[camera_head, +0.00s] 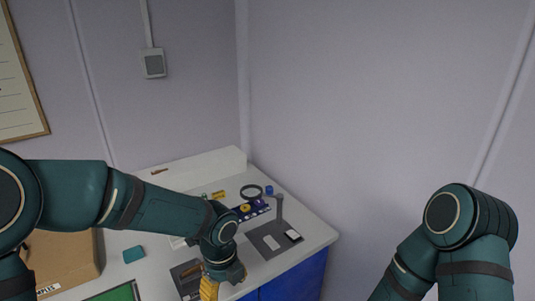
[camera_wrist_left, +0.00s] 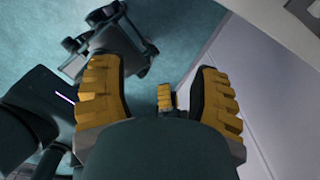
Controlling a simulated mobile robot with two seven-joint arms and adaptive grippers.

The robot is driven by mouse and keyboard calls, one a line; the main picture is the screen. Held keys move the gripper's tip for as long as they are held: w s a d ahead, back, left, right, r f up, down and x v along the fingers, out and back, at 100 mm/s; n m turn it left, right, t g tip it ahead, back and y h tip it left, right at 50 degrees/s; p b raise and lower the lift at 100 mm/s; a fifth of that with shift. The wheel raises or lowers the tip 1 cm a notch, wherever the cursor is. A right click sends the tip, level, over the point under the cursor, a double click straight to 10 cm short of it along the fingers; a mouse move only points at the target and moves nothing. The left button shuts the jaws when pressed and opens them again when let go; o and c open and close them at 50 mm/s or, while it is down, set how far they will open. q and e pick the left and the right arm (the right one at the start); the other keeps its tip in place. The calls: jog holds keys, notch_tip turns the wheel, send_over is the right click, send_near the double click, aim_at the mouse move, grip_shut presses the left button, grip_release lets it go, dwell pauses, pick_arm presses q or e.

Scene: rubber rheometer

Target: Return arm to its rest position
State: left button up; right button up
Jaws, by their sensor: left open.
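My left arm (camera_head: 150,203) comes in from the left and reaches over the white worktop, bent downward at the wrist. My left gripper (camera_head: 209,288) points down near the front edge of the worktop, and a yellow finger pad shows at the bottom of the picture. In the left wrist view the gripper (camera_wrist_left: 158,75) has its yellow ridged fingers spread apart with nothing between them. Floor shows beyond them. My right arm (camera_head: 455,240) is folded at the right, and its gripper is out of view.
The white worktop (camera_head: 315,232) carries a grey stand (camera_head: 278,232), a magnifier ring (camera_head: 251,191), a teal block (camera_head: 134,254), a green-topped tray (camera_head: 118,292) and a cardboard box (camera_head: 62,262). A blue cabinet (camera_head: 300,280) is below. Walls close off the back and right.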

pick_arm(q)
jog(key=s+f+n+t+h, duration=0.1)
jog(key=s+f+n, duration=0.4)
jog(key=f+n, duration=0.6)
jog(key=s+f+n+t+h, duration=0.1)
jog(key=s+f+n+h, duration=0.2)
jog(key=f+n, duration=0.8)
jog(key=s+n, duration=0.2)
jog(key=n, duration=0.4)
jog(key=shift+a+b, duration=0.25)
jog(key=shift+b, duration=0.15)
